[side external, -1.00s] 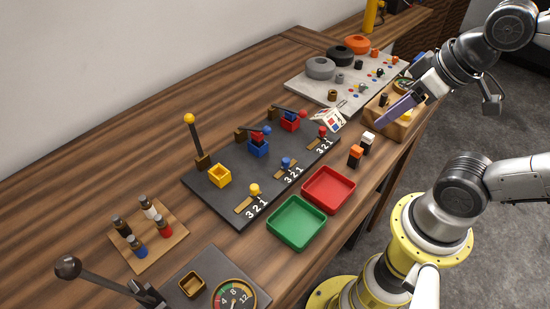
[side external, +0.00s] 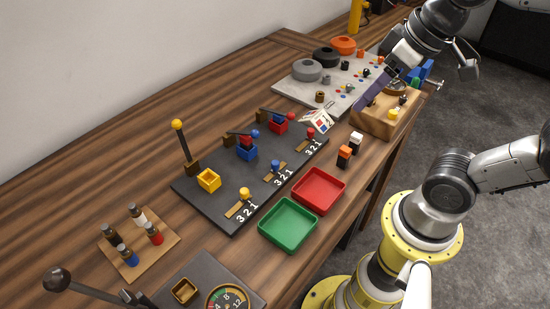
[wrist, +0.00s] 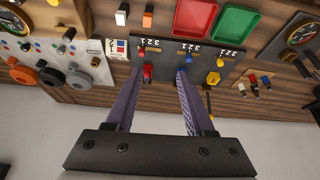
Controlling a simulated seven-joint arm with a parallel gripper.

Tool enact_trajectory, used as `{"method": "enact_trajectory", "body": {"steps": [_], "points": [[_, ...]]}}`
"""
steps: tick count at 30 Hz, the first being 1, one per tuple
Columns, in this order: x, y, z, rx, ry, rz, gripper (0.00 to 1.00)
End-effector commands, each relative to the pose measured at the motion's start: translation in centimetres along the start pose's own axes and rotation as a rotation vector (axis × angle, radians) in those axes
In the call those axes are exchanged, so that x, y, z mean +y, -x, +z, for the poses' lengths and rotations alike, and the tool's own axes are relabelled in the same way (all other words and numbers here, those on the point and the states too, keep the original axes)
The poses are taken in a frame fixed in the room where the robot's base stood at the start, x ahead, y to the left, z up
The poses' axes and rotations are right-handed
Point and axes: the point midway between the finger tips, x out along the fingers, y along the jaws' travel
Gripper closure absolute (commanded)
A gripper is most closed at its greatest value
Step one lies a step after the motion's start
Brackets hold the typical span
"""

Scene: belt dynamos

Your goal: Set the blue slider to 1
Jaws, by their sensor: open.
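The blue slider (side external: 275,166) is a small round knob in a brass-coloured slot on the dark panel (side external: 215,208), with the digits 3 2 1 beside it. Its knob looks near the middle of the slot; I cannot tell the exact digit. In the wrist view the blue slider (wrist: 188,57) lies beyond the right fingertip, apart from it in the picture. My gripper (wrist: 159,72) is open and empty, with two long purple fingers. In the side view my gripper (side external: 364,103) is above the table's right part, by the wooden block, one finger mostly hidden.
Red (side external: 278,122) and yellow (side external: 245,194) sliders flank the blue one. Levers and coloured boxes, including a blue box (side external: 246,150), stand behind them. Red (side external: 319,190) and green (side external: 288,224) trays lie in front. A wooden block (side external: 372,125) and grey panel (side external: 335,95) are at the right.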

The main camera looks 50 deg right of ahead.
Motion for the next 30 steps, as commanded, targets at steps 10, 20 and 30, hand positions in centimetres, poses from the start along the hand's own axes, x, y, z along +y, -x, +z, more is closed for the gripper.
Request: {"method": "enact_trajectory", "body": {"steps": [10, 20, 30], "points": [[-4.1, -3.1, -8.8, -0.238, 0.147, -0.047, 0.46], [-8.5, -9.0, -11.5, -0.399, 0.258, -0.061, 0.46], [-9.0, -12.0, -10.0, -0.427, 0.276, -0.062, 0.46]]}}
